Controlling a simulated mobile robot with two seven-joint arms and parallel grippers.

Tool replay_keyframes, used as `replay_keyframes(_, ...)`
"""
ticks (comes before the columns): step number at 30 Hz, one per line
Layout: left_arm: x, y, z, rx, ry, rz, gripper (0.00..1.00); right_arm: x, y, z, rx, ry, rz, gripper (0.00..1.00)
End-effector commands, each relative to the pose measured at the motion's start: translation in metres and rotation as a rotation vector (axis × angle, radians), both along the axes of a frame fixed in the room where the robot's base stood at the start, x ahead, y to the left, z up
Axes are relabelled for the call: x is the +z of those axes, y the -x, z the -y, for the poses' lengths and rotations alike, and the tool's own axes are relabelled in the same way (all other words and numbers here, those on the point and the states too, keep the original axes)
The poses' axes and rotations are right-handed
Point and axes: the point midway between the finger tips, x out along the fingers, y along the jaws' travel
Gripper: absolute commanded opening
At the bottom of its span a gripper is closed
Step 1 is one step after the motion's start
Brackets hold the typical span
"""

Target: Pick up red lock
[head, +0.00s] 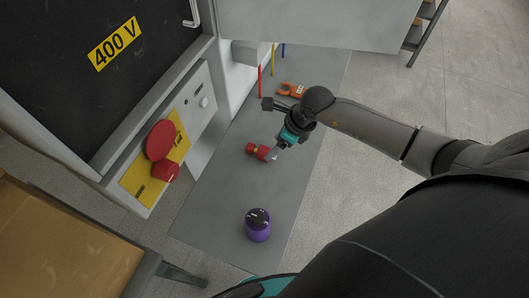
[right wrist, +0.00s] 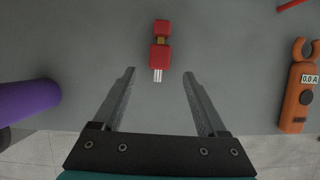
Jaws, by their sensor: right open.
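The red lock (head: 260,151) lies on the grey bench top, left of my right gripper in the head view. In the right wrist view the red lock (right wrist: 160,46) is ahead of the fingertips, about midway between them, with its pale metal end toward me. My right gripper (head: 274,156) is over the bench close to the lock. In the right wrist view its two fingers (right wrist: 159,72) are apart and nothing is between them. My left gripper is not in view.
A purple cylinder (head: 258,225) stands near the bench's front end. An orange clamp meter (head: 291,90) lies beyond my right gripper. A cabinet panel with a red button (head: 161,140) borders the bench on the left. The bench (head: 215,205) is bare around the lock.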

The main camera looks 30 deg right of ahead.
Motion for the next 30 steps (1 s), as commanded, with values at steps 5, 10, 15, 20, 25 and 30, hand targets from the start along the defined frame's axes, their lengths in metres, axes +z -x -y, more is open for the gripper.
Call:
replay_keyframes(5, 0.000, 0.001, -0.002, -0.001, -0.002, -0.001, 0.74, -0.010, -0.005, -0.006, -0.002, -0.003, -0.001, 0.75)
replay_keyframes(10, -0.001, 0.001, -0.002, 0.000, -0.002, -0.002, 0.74, -0.027, -0.015, -0.015, -0.002, -0.004, -0.001, 0.75)
replay_keyframes(15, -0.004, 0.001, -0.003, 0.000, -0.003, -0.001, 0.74, -0.043, -0.019, -0.018, -0.001, -0.002, 0.000, 0.75)
replay_keyframes(20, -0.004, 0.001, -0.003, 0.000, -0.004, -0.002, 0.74, -0.046, -0.020, -0.018, 0.000, 0.000, 0.000, 0.75)
replay_keyframes(25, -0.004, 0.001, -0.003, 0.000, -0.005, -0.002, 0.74, -0.046, -0.020, -0.018, 0.000, 0.000, 0.000, 0.74)
replay_keyframes(30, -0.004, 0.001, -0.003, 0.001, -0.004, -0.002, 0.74, -0.046, -0.020, -0.018, 0.000, -0.001, -0.001, 0.55)
